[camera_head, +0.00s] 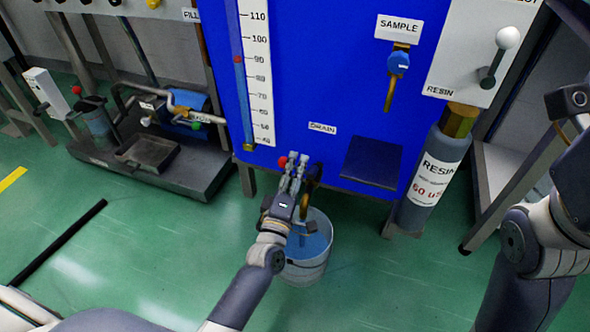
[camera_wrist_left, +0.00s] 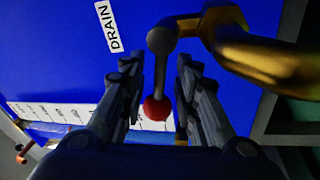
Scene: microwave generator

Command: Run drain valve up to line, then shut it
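The drain valve lever with a red ball knob (camera_head: 283,162) sits low on the blue tank (camera_head: 310,60), below the DRAIN label (camera_head: 322,128). My left gripper (camera_head: 298,160) is at the lever. In the left wrist view the lever's red knob (camera_wrist_left: 156,108) lies between the two spread fingers of the gripper (camera_wrist_left: 160,65), with gaps on both sides. The brass drain pipe (camera_wrist_left: 255,50) runs right from the lever pivot. A bucket (camera_head: 305,270) with blue liquid stands under the drain. The tank's level scale (camera_head: 258,70) carries a red marker (camera_head: 238,59) near 90. My right gripper's fingers do not show.
A sample tap (camera_head: 397,65) and a dark blue ledge (camera_head: 371,163) are on the tank front. A resin cylinder (camera_head: 432,180) stands at right. A pump skid (camera_head: 150,150) stands at left. The green floor (camera_head: 140,250) in front is mostly clear.

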